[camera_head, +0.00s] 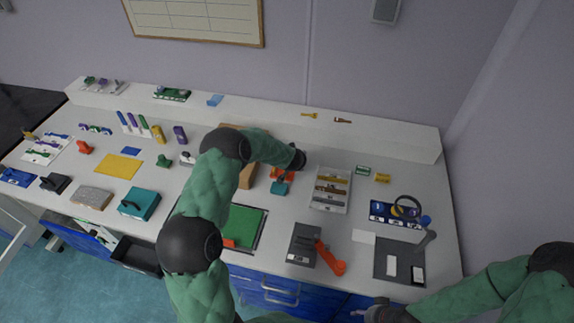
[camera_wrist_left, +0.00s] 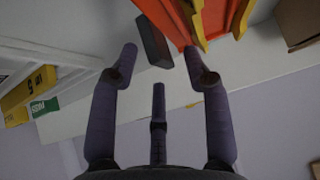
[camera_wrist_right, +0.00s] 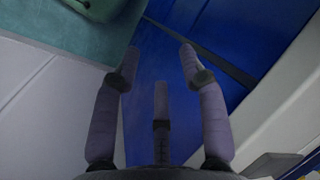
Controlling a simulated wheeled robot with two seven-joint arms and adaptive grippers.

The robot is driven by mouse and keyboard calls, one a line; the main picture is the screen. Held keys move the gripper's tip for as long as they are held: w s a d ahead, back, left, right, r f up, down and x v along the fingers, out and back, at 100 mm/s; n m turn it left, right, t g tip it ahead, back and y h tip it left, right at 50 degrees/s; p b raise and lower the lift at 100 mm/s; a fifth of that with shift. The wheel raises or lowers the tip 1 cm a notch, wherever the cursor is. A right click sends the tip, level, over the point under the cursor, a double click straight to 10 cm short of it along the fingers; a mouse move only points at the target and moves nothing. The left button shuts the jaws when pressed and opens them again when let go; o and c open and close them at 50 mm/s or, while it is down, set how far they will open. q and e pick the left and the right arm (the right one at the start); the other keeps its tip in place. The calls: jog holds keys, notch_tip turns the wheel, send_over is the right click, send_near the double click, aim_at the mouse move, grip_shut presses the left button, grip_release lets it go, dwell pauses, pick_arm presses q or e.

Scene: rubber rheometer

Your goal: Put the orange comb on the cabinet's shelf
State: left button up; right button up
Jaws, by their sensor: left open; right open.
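I cannot tell for sure which orange thing is the comb. A small orange piece (camera_head: 229,243) shows at the green mat's edge, partly hidden by my left arm. An orange-red object with yellow parts (camera_wrist_left: 205,14) fills the top of the left wrist view, and orange also shows beside the gripper in the head view (camera_head: 284,173). My left gripper (camera_head: 297,158) is open and empty close to it; its fingers show in its wrist view (camera_wrist_left: 162,55). A brown wooden box (camera_head: 247,177), perhaps the cabinet, is mostly hidden behind my left arm. My right gripper (camera_wrist_right: 160,55) is open and empty near the table's front.
A grey tray with strips (camera_head: 331,188) stands right of the left gripper. A dark grey device with an orange handle (camera_head: 334,262) stands at the front. The green mat (camera_head: 246,226) lies mid-table. A long raised white ledge (camera_head: 270,118) runs along the back wall.

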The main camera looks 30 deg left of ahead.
pick_arm(q)
jog(key=shift+x, duration=1.2)
jog(key=shift+c, duration=0.3)
grip_shut()
jog(key=shift+r, duration=0.1)
